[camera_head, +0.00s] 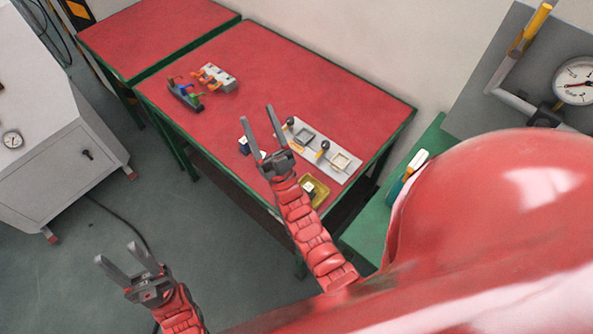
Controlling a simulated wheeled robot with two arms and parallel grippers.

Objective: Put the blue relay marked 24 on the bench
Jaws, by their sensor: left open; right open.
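The bench (320,88) has a red top and green frame. A small dark blue block (243,147) sits near its front edge, partly hidden by my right gripper; it may be a relay, but no marking 24 is readable. A black holder (184,96) with blue and green pieces stands at the bench's far left. My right gripper (256,113) is open and empty over the bench, overlapping the dark blue block in the picture. My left gripper (115,252) is open and empty, over the floor in front of the bench.
A grey plate (345,177) with sockets and black knobs lies right of my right gripper. A yellow tray (324,197) with small items is at the near edge. A white terminal block (219,76) stands far left. The bench's middle is clear. A white cabinet (55,165) stands left.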

